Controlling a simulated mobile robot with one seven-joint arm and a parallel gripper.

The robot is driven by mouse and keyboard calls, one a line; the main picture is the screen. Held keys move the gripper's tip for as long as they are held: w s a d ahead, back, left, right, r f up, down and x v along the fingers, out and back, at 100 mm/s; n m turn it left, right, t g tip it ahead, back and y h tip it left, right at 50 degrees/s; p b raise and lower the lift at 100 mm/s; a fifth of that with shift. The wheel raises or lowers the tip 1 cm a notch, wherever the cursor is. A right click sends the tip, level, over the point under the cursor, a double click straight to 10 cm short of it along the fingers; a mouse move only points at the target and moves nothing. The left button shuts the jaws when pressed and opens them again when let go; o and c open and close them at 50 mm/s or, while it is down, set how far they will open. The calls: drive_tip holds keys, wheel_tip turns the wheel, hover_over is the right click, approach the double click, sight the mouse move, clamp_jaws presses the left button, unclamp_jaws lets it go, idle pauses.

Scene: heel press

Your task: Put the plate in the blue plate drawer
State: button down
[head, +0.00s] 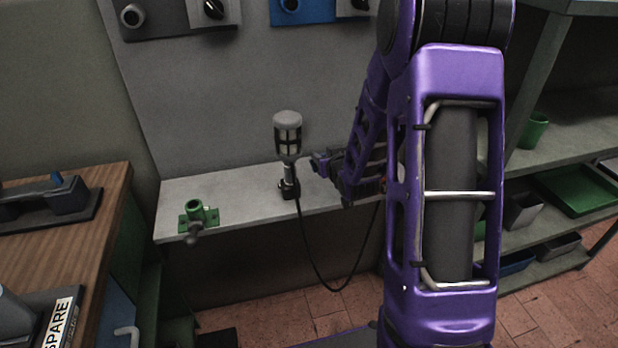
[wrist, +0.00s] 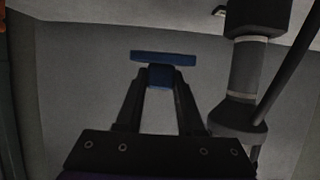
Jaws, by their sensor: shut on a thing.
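My gripper (head: 322,165) is at the shelf's height, just right of the caged lamp, pointing left. In the wrist view my gripper (wrist: 160,80) is shut on a small blue piece (wrist: 163,58), a flat bar with a block behind it between the fingertips. It looks like the plate, seen edge-on, but I cannot be sure. In the head view the held piece cannot be made out. A blue front (head: 117,316) with a pale handle (head: 128,334) shows under the wooden bench at lower left; I cannot tell whether it is the plate drawer.
The caged lamp (head: 288,135) stands on the grey shelf (head: 245,190), close to my gripper, its cable hanging below. A green fitting (head: 196,216) is on the shelf's left. The wooden bench (head: 50,250) is at left. Shelves with green and dark trays (head: 575,190) are at right.

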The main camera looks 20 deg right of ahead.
sight(322, 185)
drive_tip(key=shift+f+b, duration=0.4)
drive_tip(key=shift+f, duration=2.75)
drive_tip(key=shift+f, duration=0.15)
drive_tip(key=c, duration=0.5)
unclamp_jaws()
